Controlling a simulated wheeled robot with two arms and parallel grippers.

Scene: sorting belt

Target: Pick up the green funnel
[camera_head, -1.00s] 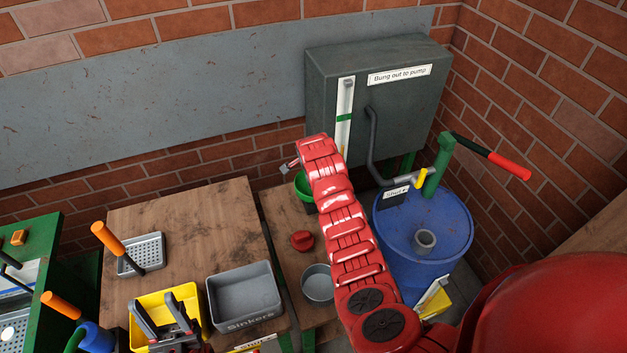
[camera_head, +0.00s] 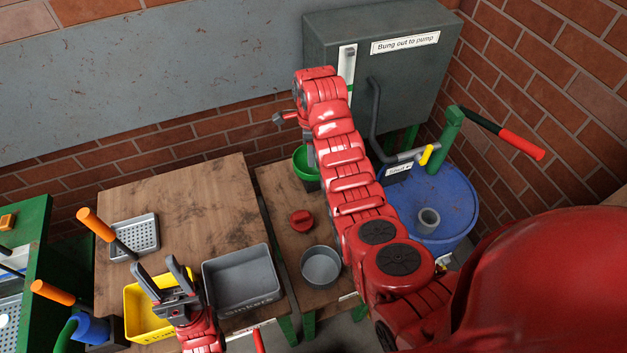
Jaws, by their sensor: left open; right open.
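The green funnel (camera_head: 301,168) shows as a round green rim at the back of the narrow wooden bench, on something dark. My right arm reaches over the bench from the lower right. My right gripper (camera_head: 297,138) is at the arm's far end, above the funnel; grey finger parts show and the rest is hidden by the wrist. It is open, and I cannot tell whether it touches the funnel. My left gripper (camera_head: 163,281) is open and empty above the yellow bin (camera_head: 137,303), well away from the funnel.
A red knob-like part (camera_head: 302,220) and a round grey pot (camera_head: 321,267) stand on the narrow bench (camera_head: 278,205). A grey Sinkers bin (camera_head: 241,278) and a grey perforated tray (camera_head: 134,238) are on the left bench. A blue drum (camera_head: 455,205) with a pump stands at right.

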